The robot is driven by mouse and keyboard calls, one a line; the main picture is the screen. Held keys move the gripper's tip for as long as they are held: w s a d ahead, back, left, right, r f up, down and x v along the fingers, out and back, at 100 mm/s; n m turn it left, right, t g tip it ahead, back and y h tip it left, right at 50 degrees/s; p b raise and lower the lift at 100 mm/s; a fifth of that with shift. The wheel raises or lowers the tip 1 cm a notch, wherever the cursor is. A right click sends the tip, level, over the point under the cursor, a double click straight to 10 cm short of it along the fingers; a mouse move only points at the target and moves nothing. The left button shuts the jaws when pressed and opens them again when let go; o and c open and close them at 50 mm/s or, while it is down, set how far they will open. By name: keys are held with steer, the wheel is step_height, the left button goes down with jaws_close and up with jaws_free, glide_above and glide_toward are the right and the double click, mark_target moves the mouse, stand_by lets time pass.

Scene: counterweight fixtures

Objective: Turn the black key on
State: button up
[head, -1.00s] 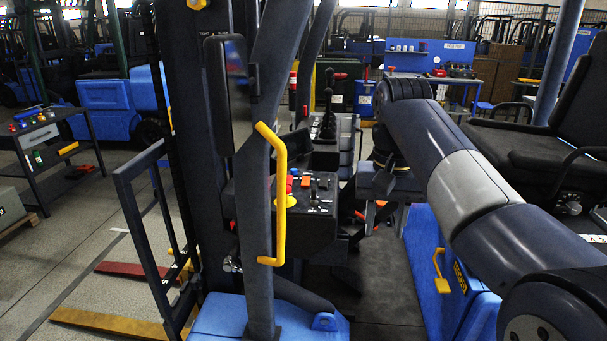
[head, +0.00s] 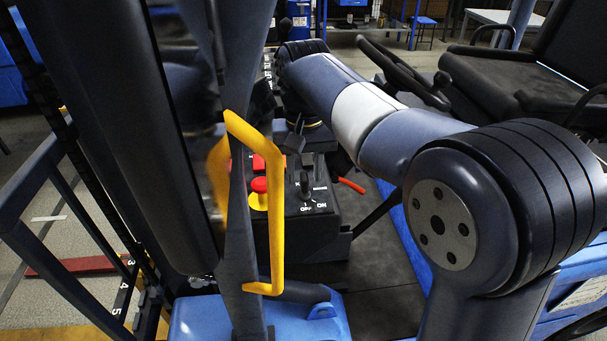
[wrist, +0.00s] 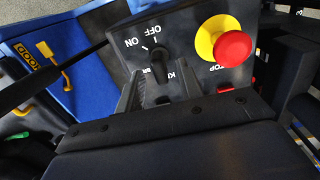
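The black key (head: 306,188) stands on a dark control panel (head: 322,222), just above the white OFF and ON labels. In the wrist view the black key (wrist: 160,62) shows upside down beside the same labels; I cannot tell which label it points to. My gripper (head: 305,172) is over the panel, pointing down. In the wrist view my gripper (wrist: 163,74) is open, its ribbed grey fingers on either side of the key's near end. I see gaps between the fingers and the key. The key's lower part is partly hidden.
A red emergency stop button on a yellow base (head: 259,192) sits left of the key. A yellow grab handle (head: 278,210) and a dark post stand in front of the panel. A steering wheel (head: 402,72) and seat (head: 530,75) are at the right.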

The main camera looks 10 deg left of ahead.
steer(key=shift+f, duration=1)
jaws_close()
